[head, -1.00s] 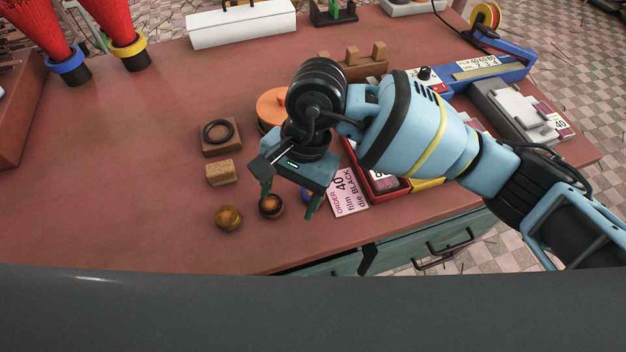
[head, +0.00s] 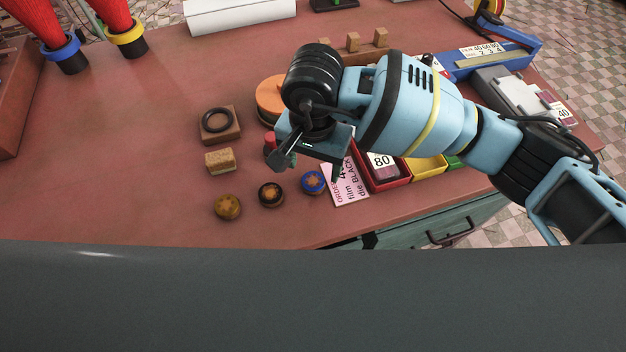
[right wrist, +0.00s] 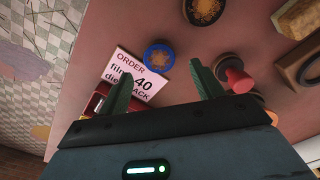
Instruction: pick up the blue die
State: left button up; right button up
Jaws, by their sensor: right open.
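The blue die (head: 312,183) is a small round piece with a blue rim and brown top, lying on the red-brown table at the right end of a row of dies. It also shows in the right wrist view (right wrist: 159,57), just beyond the gap between the fingertips. My right gripper (right wrist: 160,78) is open and empty, its green fingers apart. In the head view it hangs just behind the blue die, its fingers mostly hidden. My left gripper is in neither view.
A red-topped piece (head: 270,143) stands behind, near my gripper. The front table strip is clear.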

aim_at(313, 180)
notch_tip(313, 180, down, 4)
jog(key=shift+s+f, duration=0.1)
jog(key=shift+s, duration=0.05)
jog(key=c, duration=1.2)
